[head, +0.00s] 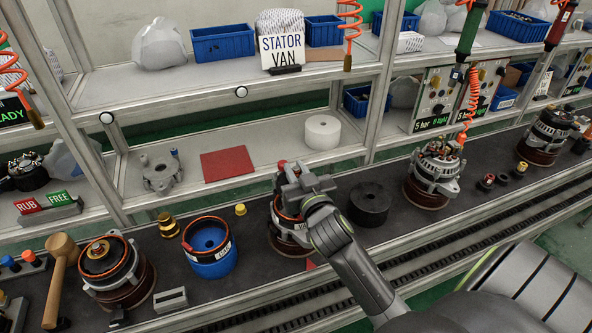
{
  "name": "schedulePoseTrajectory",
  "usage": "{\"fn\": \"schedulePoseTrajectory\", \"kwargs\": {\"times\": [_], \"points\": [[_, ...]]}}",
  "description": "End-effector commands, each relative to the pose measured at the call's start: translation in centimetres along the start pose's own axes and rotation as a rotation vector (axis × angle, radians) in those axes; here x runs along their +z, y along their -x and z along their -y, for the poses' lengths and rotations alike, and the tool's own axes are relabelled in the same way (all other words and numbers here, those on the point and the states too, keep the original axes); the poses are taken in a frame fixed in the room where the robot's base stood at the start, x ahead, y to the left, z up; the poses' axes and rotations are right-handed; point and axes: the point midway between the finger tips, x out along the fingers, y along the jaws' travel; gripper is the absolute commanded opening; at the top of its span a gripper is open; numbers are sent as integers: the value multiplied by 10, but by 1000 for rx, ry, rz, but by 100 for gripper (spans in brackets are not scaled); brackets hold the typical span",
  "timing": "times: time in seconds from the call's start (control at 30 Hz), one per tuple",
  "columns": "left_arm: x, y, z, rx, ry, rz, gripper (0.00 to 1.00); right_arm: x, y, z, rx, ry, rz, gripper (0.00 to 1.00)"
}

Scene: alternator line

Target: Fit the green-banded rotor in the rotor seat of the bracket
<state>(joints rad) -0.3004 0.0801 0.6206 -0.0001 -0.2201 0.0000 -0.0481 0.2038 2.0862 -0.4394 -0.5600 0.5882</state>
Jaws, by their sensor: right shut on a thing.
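My right gripper (290,190) reaches in from the lower right over the middle unit (288,240) on the dark bench. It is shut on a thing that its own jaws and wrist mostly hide. A small red tip (282,163) shows just above the jaws. The middle unit has an orange rim, a white label and a dark red base; its top is largely covered, so I cannot tell how the held thing sits in it. I cannot make out a green band on any rotor. A bare silver bracket (161,175) lies on the lower shelf. My left gripper is out of view.
A blue pot (208,252) stands left of the middle unit and a black cylinder (369,204) right of it. Other units (112,268) (434,175) stand along the bench. A wooden mallet (60,262) is at far left. A red mat (227,164) lies on the shelf.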

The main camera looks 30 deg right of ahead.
Motion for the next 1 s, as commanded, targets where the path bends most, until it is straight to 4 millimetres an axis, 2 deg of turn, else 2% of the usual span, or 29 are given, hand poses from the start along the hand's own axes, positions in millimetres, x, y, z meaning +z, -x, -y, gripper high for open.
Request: {"fn": "schedulePoseTrajectory", "kwargs": {"times": [0.07, 1.0], "points": [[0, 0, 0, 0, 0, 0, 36, -7, 0, 2, -5, 0, -18, 0], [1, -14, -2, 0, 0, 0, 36, 10, 0, 2, -5, 0, -18, 0]]}}
